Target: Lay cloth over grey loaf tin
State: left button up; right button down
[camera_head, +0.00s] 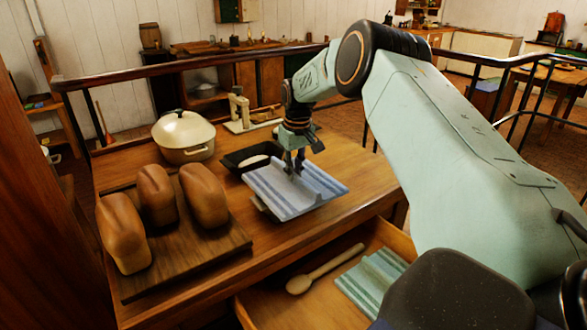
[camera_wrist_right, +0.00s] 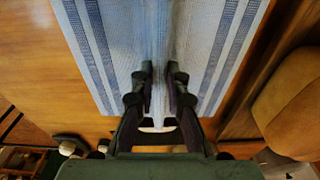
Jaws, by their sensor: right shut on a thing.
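A white cloth with blue stripes (camera_head: 318,181) is spread over something on the wooden counter, and a small dark edge (camera_head: 262,211) shows under its near left side. I cannot tell how much of the grey loaf tin is under it. My right gripper (camera_head: 293,172) points down at the middle of the cloth and is shut on a pinched fold of it. In the right wrist view the fingers (camera_wrist_right: 157,88) close on the cloth (camera_wrist_right: 110,40), which spreads to both sides. My left gripper is not in view.
A dark tin with pale contents (camera_head: 233,162) stands just behind the cloth. A cream lidded pot (camera_head: 183,137) and several loaves on a board (camera_head: 240,238) are to the left. An open drawer below holds a wooden spoon (camera_head: 325,270) and a green striped cloth (camera_head: 372,282).

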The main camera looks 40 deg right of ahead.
jog(key=shift+w+a, duration=0.15)
jog(key=shift+a, duration=0.1)
jog(key=shift+s+d+f, duration=0.2)
jog(key=shift+d+f, duration=0.05)
jog(key=shift+f, duration=0.1)
jog(key=shift+w+f, duration=0.1)
dwell(0.5)
jog(key=shift+a+f+p, duration=0.1)
jog(key=shift+a+p, duration=0.05)
jog(key=shift+p, duration=0.2)
jog(key=c, duration=1.5)
grip_release()
jog(key=shift+o, duration=1.1)
